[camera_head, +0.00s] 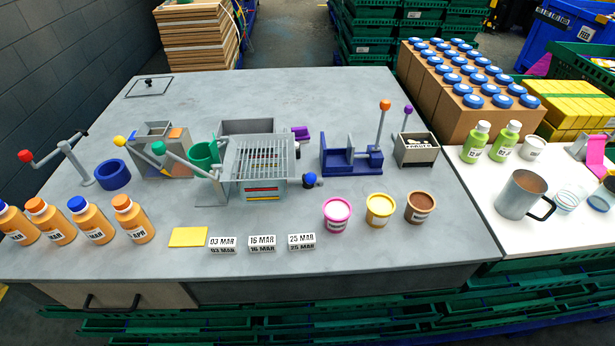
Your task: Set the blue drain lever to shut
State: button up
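A small blue knob (310,179) sits at the lower right corner of a grey box with a wire grate (262,160), near the middle of the table. It looks like the blue drain lever. It points to the right, away from the box. I cannot tell from this view whether that is open or shut. Red and yellow strips show on the box's front below the grate. My gripper is not in view.
Levers with red (25,156), green (158,148) and orange (385,105) knobs stand around the box. Several orange bottles (88,220), date blocks (262,243) and three tubs (380,210) line the front.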

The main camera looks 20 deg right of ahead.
aim_at(310, 178)
jog(key=l, duration=0.7)
jog(key=i+l, duration=0.1)
jog(key=l, duration=0.6)
jog(key=i+u, duration=0.05)
